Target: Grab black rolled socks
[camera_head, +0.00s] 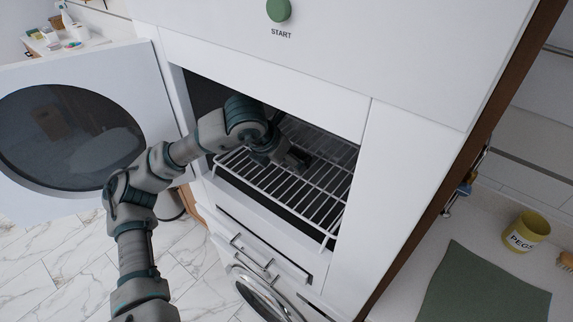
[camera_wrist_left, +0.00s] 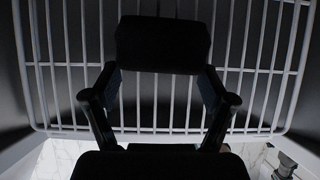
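My left arm reaches from the left through the open front of a white appliance compartment, with its gripper (camera_head: 292,159) low over the wire rack (camera_head: 262,182). In the head view the socks cannot be told apart from the dark gripper tip. My right gripper is not in view.
The round-windowed door (camera_head: 65,130) stands open at the left. Drawers (camera_head: 262,252) sit below the compartment, and a panel with a green START knob (camera_head: 279,10) is above it. At the right, a yellow PEGS pot (camera_head: 526,232) and a green mat (camera_head: 485,288) lie beyond the brown side panel.

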